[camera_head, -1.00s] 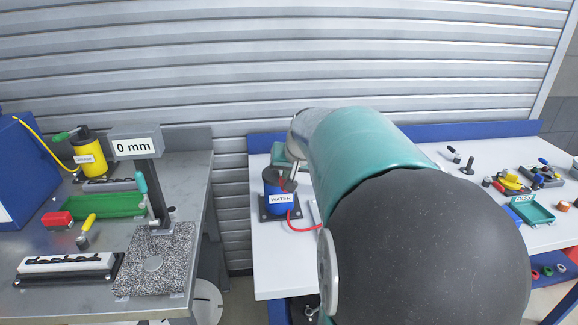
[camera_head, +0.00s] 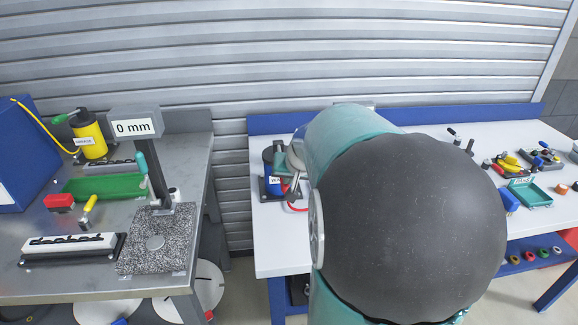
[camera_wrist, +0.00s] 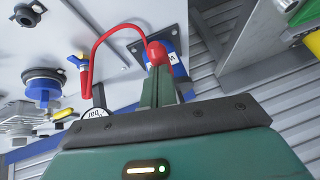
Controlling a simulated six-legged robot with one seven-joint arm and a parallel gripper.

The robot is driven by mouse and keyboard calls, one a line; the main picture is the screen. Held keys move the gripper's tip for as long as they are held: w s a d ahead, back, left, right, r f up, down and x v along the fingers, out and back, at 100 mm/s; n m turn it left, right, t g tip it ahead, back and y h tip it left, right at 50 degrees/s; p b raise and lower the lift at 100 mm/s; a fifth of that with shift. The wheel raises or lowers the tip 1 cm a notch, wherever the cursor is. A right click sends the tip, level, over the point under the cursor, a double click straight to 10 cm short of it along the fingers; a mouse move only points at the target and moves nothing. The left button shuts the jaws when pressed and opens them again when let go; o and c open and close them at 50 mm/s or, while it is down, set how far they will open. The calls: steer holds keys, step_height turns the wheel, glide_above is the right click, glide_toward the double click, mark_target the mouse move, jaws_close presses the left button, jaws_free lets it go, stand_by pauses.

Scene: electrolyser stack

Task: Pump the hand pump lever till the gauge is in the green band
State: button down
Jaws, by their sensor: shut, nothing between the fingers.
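The hand pump is a blue cylinder with a dark top (camera_head: 268,172) and a label, on the white bench; in the head view my arm covers its right side. In the wrist view, its blue body and white label (camera_wrist: 178,66) show behind my fingers. A red ball (camera_wrist: 156,52), which looks like the lever's knob, sits right at my fingertips; I cannot tell whether they touch it. My gripper (camera_wrist: 160,76) is shut and empty. A white round dial marked "bar" (camera_wrist: 97,113) is partly hidden by my gripper; its needle and green band cannot be read.
A red hose (camera_wrist: 96,50) arches from the pump over the bench. A blue-collared fitting (camera_wrist: 43,90) stands nearby. The grey bench (camera_head: 60,285) at left holds a yellow grease pump (camera_head: 90,138) and a "0 mm" gauge stand (camera_head: 135,127). A teal tray (camera_head: 530,193) lies at right.

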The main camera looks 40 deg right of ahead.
steer(key=shift+s+a+f, duration=0.15)
steer(key=shift+f, duration=1.2)
steer(key=shift+d+r, duration=0.2)
steer(key=shift+r, duration=0.35)
steer(key=s+a+f+v, duration=0.1)
steer(key=s+v, duration=0.1)
steer(key=v, duration=1)
steer(key=shift+s, duration=0.25)
steer(key=shift+a, duration=0.15)
